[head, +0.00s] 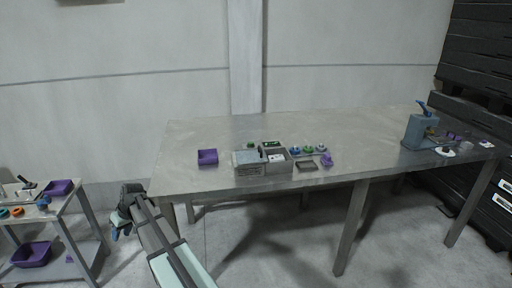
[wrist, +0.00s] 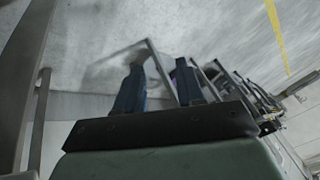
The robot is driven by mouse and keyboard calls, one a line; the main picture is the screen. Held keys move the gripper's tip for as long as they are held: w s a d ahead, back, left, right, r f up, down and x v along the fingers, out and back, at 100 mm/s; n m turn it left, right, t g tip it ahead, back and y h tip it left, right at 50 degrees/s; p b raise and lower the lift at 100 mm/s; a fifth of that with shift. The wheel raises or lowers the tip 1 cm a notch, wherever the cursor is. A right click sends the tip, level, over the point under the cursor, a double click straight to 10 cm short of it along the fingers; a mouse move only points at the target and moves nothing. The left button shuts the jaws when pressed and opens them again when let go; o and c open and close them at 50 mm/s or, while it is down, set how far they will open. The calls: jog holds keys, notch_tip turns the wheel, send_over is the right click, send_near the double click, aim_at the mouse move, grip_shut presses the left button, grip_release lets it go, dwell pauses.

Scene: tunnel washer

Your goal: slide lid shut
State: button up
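A grey box (head: 279,167) stands near the front edge of the metal table. Its right part is open at the top and shows white and dark contents. A lighter grey panel (head: 247,157), which looks like the lid, lies at the left of the opening. Its exact overlap with the box is too small to tell. My gripper (head: 122,224) hangs low off the table's left end, well away from the box. In the wrist view, my gripper (wrist: 160,72) has its two dark blue fingers apart with nothing between them. The box cannot be made out in the wrist view.
On the metal table (head: 200,130), a purple bin (head: 207,157) stands left of the box. Small green and blue parts (head: 308,150) and a dark tray (head: 306,166) lie to its right. A blue press (head: 421,130) stands far right. A cart (head: 50,215) stands left.

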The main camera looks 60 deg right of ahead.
jog(key=w+d+r+t, duration=0.25)
jog(key=d+r, duration=0.45)
jog(key=r, duration=0.4)
jog(key=s+d+r+m+h, duration=0.1)
jog(key=s+d+r+m, duration=0.1)
jog(key=d+r, duration=0.75)
jog(key=s+d+r+m+g+h, duration=0.15)
jog(key=s+d+r, duration=0.25)
jog(key=s+d, duration=0.75)
jog(key=s+d+r+m+h, duration=0.1)
jog(key=s+d+r+m, duration=0.25)
jog(key=s+d, duration=0.8)
jog(key=s+d+r+m+h, duration=0.2)
jog(key=s+d+r, duration=0.3)
jog(key=s+d, duration=0.65)
send_over(263, 157)
jog(key=shift+m+y, duration=0.25)
jog(key=shift+m, duration=0.05)
jog(key=f, duration=1.2)
jog(key=shift+w+f, duration=0.2)
jog(key=shift+f, duration=0.1)
grip_shut()
jog(key=shift+d, duration=0.1)
